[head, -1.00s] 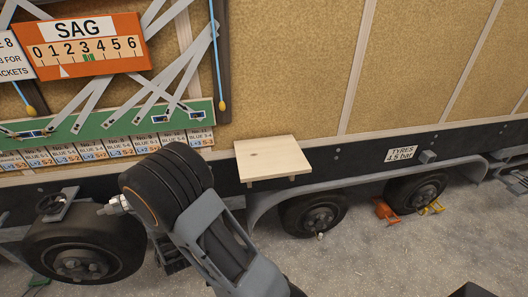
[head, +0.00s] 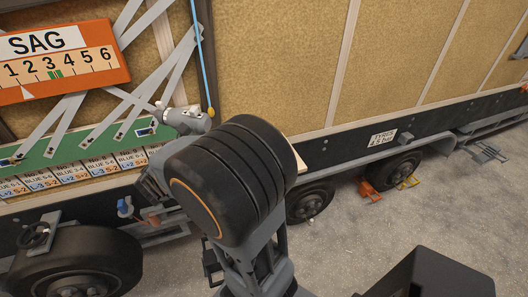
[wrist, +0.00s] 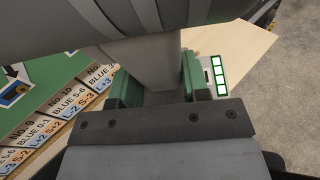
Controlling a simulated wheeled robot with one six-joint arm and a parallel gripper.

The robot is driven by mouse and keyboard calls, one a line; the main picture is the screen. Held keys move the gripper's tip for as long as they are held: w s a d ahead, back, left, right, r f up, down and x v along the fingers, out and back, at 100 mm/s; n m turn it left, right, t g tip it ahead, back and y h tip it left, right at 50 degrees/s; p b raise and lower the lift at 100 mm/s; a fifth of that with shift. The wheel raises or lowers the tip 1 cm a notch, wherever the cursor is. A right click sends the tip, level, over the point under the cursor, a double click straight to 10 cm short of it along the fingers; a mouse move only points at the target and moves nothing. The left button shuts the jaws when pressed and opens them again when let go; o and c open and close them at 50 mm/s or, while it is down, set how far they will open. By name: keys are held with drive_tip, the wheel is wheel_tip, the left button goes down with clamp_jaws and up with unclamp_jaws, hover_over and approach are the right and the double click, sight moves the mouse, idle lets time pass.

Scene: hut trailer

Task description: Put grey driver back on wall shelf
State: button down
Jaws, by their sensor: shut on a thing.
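The grey driver (head: 188,120) shows in the head view at the left of my arm, in front of the green board. In the wrist view its grey body fills the top, and its grey handle (wrist: 152,65) passes down between the green finger pads. My gripper (wrist: 155,82) is shut on the handle. A panel with lit green squares (wrist: 219,78) shows just right of the right pad. The pale wooden wall shelf (wrist: 245,50) lies beyond and below in the wrist view. In the head view only a sliver of the shelf (head: 300,162) shows behind my arm.
A SAG scale board (head: 58,58) and a row of number cards (head: 90,168) are on the wall at left. Trailer wheels (head: 72,265) stand below it. An orange chock (head: 370,190) lies by the far wheel. Grey floor at right is largely clear.

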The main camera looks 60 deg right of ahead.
drive_tip(key=s+d+r+m+g+y+p, duration=0.25)
drive_tip(key=s+r+m+g, duration=0.35)
drive_tip(key=s, duration=0.5)
drive_tip(key=shift+g, duration=0.5)
drive_tip(key=shift+s+d+f+p, duration=0.25)
drive_tip(key=shift+d+f+p, duration=0.15)
drive_tip(key=shift+d+f, duration=1.95)
drive_tip(key=shift+s+d+f+p, duration=0.2)
drive_tip(key=shift+d+f+p, duration=0.25)
drive_tip(key=shift+d+f, duration=1.9)
drive_tip(key=shift+s+d+f+p, duration=0.25)
drive_tip(key=shift+d+f+p, duration=0.15)
drive_tip(key=shift+d+f, duration=1.95)
drive_tip(key=shift+d+r, duration=0.25)
drive_tip(key=shift+d, duration=0.05)
drive_tip(key=c, duration=0.6)
unclamp_jaws()
drive_tip(key=o, duration=0.6)
